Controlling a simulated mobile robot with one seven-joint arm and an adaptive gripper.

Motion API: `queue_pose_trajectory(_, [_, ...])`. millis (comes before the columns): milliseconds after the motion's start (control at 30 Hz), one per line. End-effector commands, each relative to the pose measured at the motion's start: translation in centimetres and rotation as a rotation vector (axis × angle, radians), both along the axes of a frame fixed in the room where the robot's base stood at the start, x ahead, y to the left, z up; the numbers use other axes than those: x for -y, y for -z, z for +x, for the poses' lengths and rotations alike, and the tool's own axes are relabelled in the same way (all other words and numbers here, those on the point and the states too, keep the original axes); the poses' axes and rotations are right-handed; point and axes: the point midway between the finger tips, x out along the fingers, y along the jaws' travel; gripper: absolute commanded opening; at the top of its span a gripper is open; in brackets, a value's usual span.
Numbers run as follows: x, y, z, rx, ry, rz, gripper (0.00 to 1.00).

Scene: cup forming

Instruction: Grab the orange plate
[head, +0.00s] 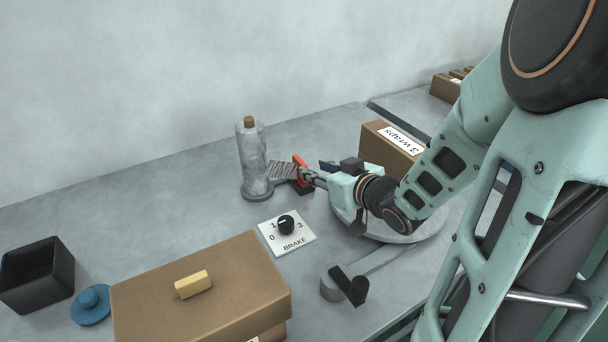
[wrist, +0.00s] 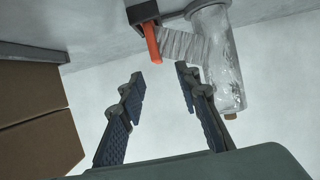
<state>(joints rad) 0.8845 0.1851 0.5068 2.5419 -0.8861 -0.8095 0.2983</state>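The orange plate (head: 300,170) is a thin upright piece at a dark block (head: 303,187), beside the clear bottle. In the wrist view the orange plate (wrist: 152,43) stands out from a dark holder (wrist: 143,13), ahead of the fingertips. My gripper (head: 313,178) is close to the plate in the head view and partly overlaps it. In the wrist view my gripper (wrist: 160,80) is open, with nothing between its two fingers. The plate seems beyond the left fingertip, and I see no contact.
A corked clear bottle (head: 253,165) with a ribbed side piece (head: 282,170) stands just left of the plate. A "3 wraps" box (head: 375,150) is behind my arm. A brake dial (head: 286,225), a brown box (head: 200,295) and a black bin (head: 38,277) are nearer the front.

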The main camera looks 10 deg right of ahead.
Motion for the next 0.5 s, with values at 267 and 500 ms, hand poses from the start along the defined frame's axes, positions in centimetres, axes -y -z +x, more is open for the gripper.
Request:
queue_pose_trajectory(267, [-1.0,1.6,2.9,-0.002,-0.002,0.0,0.3])
queue_pose_trajectory(500, [-1.4,2.1,4.6,-0.004,0.001,-0.002,0.3])
